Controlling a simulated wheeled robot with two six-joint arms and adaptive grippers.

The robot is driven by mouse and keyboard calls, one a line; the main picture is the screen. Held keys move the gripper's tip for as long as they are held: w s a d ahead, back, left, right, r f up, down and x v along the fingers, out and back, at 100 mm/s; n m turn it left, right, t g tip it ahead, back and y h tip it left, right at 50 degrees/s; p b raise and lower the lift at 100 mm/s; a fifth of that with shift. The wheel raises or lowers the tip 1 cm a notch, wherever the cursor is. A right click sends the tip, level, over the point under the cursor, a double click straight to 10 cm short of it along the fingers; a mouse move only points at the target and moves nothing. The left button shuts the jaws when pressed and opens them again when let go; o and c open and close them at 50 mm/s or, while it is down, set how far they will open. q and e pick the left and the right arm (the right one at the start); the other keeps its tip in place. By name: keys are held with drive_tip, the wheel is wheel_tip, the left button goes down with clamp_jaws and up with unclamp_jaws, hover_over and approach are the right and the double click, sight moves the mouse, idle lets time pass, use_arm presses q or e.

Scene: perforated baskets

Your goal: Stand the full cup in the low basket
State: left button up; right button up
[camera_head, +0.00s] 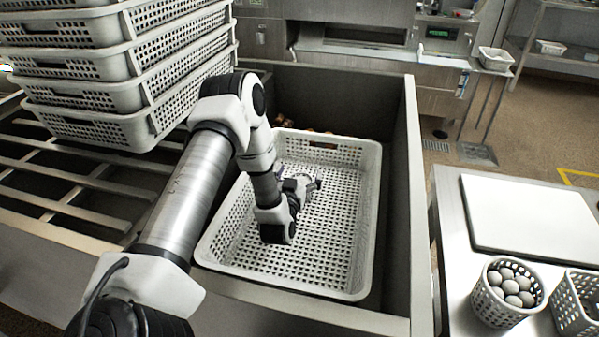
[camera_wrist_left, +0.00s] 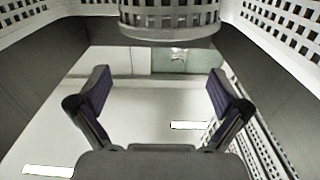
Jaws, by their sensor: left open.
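A round perforated cup (camera_head: 506,312) filled with pale egg-like things stands upright on the table at the lower right of the head view. A large, low, white perforated basket (camera_head: 345,262) lies in the deep metal basin. My left arm reaches down into this basket. My left gripper (camera_head: 316,183) is above its floor, far from the cup on the table. In the left wrist view, its two dark finger pads (camera_wrist_left: 160,92) are wide apart with nothing between them. A rounded perforated thing with a plain rim (camera_wrist_left: 170,22) shows beyond them; I cannot tell what it is.
Several stacked white baskets (camera_head: 95,123) stand on a slatted rack at left. The basin's right wall (camera_head: 412,200) separates the basket from the table. A white board (camera_head: 530,218) and another perforated container (camera_head: 575,310) are on that table. Brown things (camera_head: 279,118) lie behind the basket.

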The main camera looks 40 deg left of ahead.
use_arm(q)
drive_tip(key=r+p+v, duration=0.1)
drive_tip(key=v, duration=0.6)
drive_tip(key=shift+s, duration=0.2)
drive_tip(key=shift+d+r, duration=0.15)
drive_tip(key=shift+r, duration=0.1)
